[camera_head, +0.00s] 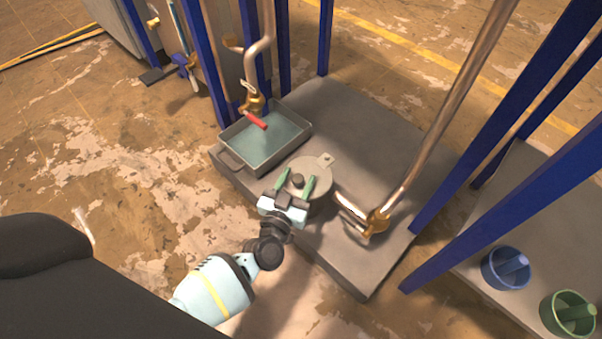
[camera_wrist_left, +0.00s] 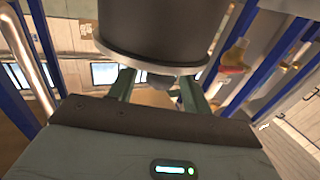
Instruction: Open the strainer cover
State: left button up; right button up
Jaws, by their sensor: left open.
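The strainer (camera_head: 316,204) is a grey round pot on the dark platform, with a flat round cover (camera_head: 318,176) on top. The cover has a small tab at its far edge and a dark knob (camera_head: 297,181) on top. The cover appears to lie flat on the body. My left gripper (camera_head: 296,184) is open, with its green fingers on either side of the knob. In the left wrist view the cover's rim (camera_wrist_left: 104,50) is close, and the knob (camera_wrist_left: 158,80) shows between the spread fingers (camera_wrist_left: 157,88). I cannot tell whether the fingers touch it. My right gripper is not in view.
A grey tray (camera_head: 229,160) of liquid stands left of the strainer, under a pipe with a red-handled valve (camera_head: 255,120). A copper pipe (camera_head: 440,120) rises on the right. Blue posts (camera_head: 510,165) flank the platform (camera_head: 375,130). Blue (camera_head: 490,268) and green (camera_head: 549,310) cups sit lower right.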

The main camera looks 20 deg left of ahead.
pick_arm(q)
jog(key=shift+w+b, duration=0.45)
jog(key=shift+w, duration=0.85)
jog(key=shift+c, duration=0.4)
grip_shut()
